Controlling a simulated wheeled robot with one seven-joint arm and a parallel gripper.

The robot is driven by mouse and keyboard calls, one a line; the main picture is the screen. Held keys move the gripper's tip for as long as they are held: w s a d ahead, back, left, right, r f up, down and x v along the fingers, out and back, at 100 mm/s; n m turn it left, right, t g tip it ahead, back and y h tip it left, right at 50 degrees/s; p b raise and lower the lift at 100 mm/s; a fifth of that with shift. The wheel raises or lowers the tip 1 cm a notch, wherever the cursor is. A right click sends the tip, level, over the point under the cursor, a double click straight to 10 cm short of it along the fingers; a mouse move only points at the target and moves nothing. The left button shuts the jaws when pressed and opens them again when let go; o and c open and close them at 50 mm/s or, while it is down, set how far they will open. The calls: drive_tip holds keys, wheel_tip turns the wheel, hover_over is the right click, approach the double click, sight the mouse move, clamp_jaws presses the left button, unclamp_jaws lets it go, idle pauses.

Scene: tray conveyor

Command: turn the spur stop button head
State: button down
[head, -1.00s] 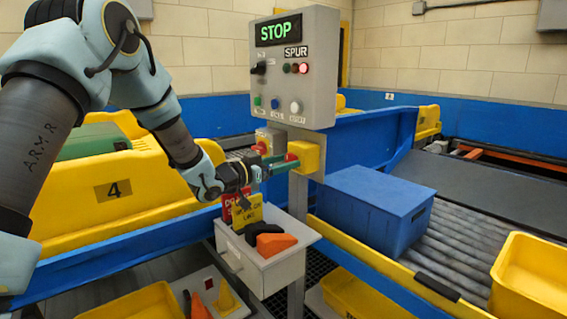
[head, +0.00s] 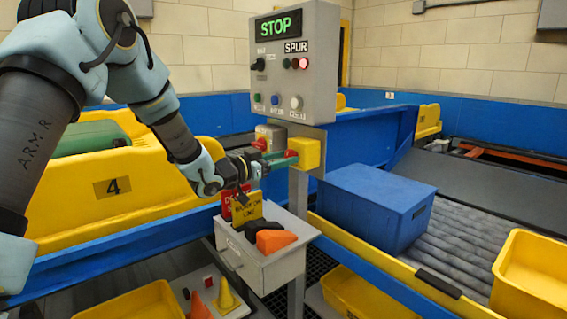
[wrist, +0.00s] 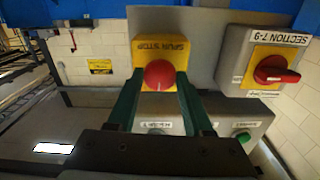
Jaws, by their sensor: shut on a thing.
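The spur stop button is a red round head (wrist: 159,75) on a yellow box (wrist: 159,50) labelled SPUR STOP in the wrist view. In the head view the yellow box (head: 308,153) is on the post below the control panel, its red head (head: 291,154) facing left. My gripper (head: 280,160) reaches it from the left. In the wrist view my gripper (wrist: 158,82) has its green fingers on either side of the head, shut on it. The fingers hide part of the head's sides.
The control panel (head: 325,75) above has a lit green STOP display (head: 278,23). A grey box with a red rotary switch (wrist: 276,76) is beside the button. A blue crate (head: 365,215) stands on the rollers at right.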

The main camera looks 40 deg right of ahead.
drive_tip(key=m+b, duration=0.6)
drive_tip(key=b, duration=0.3)
drive_tip(key=shift+m, duration=0.3)
drive_tip(key=shift+c, duration=1.5)
unclamp_jaws()
drive_tip(key=a+b, duration=0.1)
drive_tip(key=a, duration=0.9)
drive_tip(key=shift+w+a, duration=0.3)
drive_tip(key=shift+a, duration=0.1)
